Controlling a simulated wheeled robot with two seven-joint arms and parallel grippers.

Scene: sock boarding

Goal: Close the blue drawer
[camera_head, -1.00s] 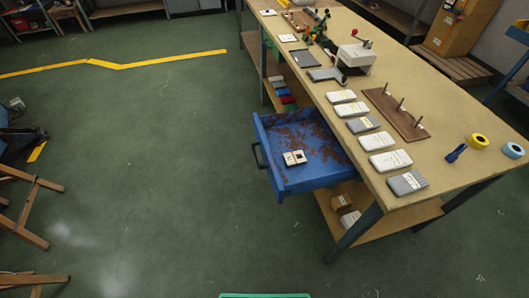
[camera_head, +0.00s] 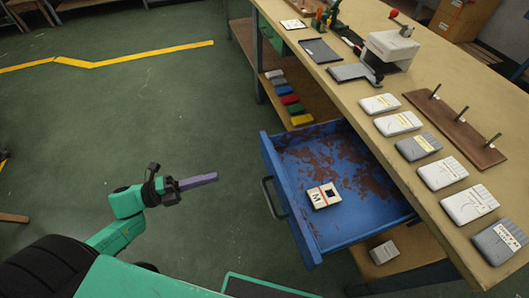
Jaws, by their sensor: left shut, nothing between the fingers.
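The blue drawer (camera_head: 282,188) is pulled out from under the workbench, at the centre right of the head view. Its inside floor has rusty brown patches, and a small white packet (camera_head: 324,196) marked M lies in it. A dark handle (camera_head: 273,198) is on its left-facing front. My left gripper (camera_head: 214,177) is shut and empty, left of the drawer front and apart from the handle, its fingers pointing right. My right gripper is not in view.
The workbench (camera_head: 375,87) carries a row of white and grey packets (camera_head: 442,173), a wooden board with metal pegs (camera_head: 455,128) and a white device (camera_head: 390,48). Coloured blocks (camera_head: 290,99) lie on the lower shelf.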

